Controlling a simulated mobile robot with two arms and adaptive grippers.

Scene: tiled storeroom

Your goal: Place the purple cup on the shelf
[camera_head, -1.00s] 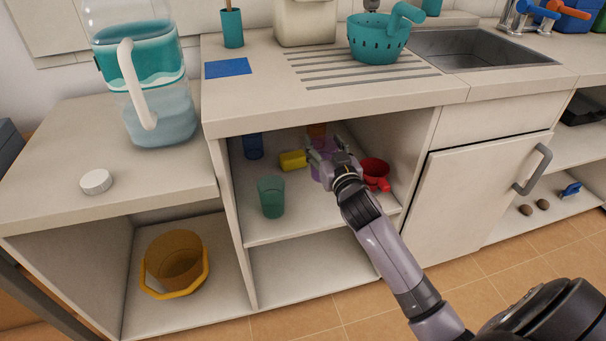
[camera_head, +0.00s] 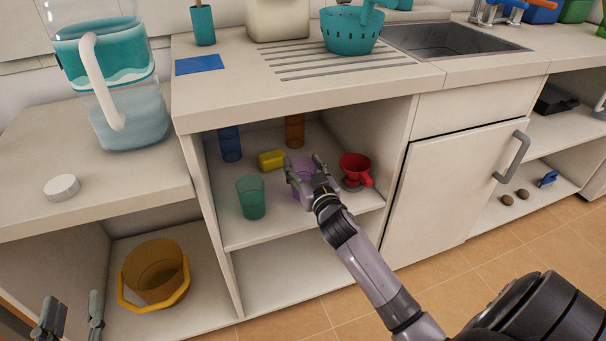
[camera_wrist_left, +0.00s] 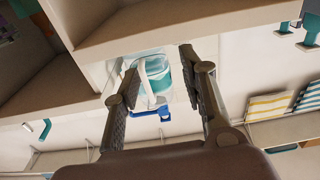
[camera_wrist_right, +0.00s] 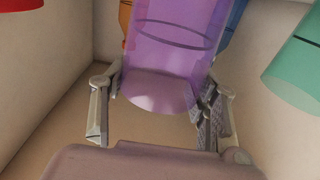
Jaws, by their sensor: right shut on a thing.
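The purple cup (camera_head: 303,167) is translucent and sits between the fingers of my right gripper (camera_head: 305,172), inside the open cabinet over the upper shelf (camera_head: 272,228). In the right wrist view, the cup (camera_wrist_right: 175,45) stands between both fingers (camera_wrist_right: 158,100) of the shut gripper. Its contact with the shelf board cannot be told. My left gripper (camera_head: 68,322) is open and empty at the lower left of the head view, and its spread fingers (camera_wrist_left: 157,85) show in the left wrist view.
Cabinet walls flank the arm. A yellow bucket (camera_head: 155,275) stands lower left.

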